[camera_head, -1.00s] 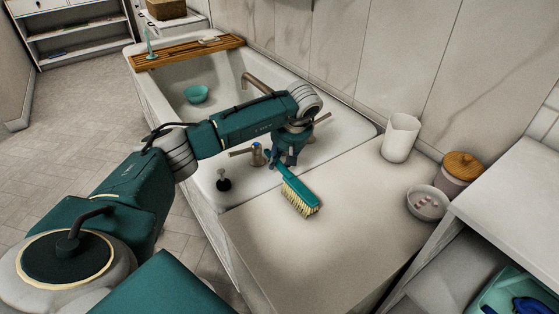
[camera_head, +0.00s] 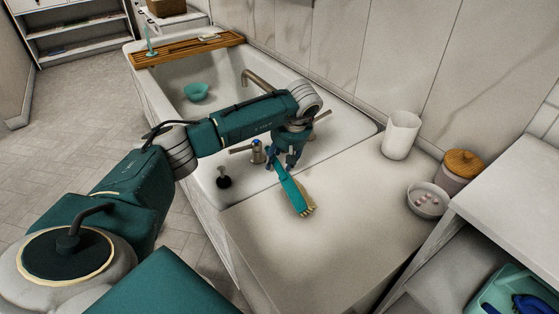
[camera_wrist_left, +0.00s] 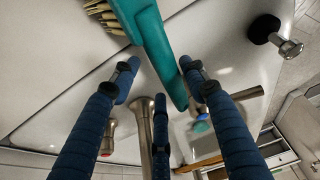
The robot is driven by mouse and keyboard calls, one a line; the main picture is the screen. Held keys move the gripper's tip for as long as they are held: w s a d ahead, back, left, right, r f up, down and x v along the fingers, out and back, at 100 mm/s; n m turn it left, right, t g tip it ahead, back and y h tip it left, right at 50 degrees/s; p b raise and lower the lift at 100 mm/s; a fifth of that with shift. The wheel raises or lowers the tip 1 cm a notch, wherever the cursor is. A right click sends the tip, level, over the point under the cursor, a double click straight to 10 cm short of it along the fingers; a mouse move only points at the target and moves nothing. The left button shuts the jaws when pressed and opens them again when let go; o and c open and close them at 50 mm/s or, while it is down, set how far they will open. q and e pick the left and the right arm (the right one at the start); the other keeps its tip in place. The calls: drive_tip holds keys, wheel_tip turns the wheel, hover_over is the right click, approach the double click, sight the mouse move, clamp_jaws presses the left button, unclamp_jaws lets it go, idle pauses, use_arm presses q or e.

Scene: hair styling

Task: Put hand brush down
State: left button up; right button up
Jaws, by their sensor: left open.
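The hand brush (camera_head: 291,190), teal with pale bristles, lies on the pale counter (camera_head: 330,245) beside the tub, its bristles facing right in the head view. In the left wrist view the brush (camera_wrist_left: 157,45) shows at the top, its handle end reaching between my fingers. My left gripper (camera_head: 283,160) is over the handle end in the head view. In the left wrist view the gripper (camera_wrist_left: 160,75) has its blue fingers spread apart, with gaps beside the handle. Whether a finger touches the handle I cannot tell. My right gripper is out of view.
The white tub (camera_head: 150,85) with a faucet (camera_head: 262,80) and taps is behind the gripper. A black-topped plug-like thing (camera_head: 223,181) stands on its rim. A white cup (camera_head: 401,135), lidded jar (camera_head: 463,165) and small bowl (camera_head: 427,200) stand right. The counter's front is clear.

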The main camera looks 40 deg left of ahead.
use_arm(q)
drive_tip(key=p+v, duration=0.1)
drive_tip(key=v, duration=1.1)
drive_tip(key=shift+r, duration=0.35)
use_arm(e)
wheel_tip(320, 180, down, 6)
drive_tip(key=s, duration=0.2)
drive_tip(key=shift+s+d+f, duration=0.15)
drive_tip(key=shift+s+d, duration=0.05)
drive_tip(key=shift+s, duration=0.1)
use_arm(q)
drive_tip(key=shift+r+p, duration=0.1)
drive_tip(key=shift+p, duration=0.25)
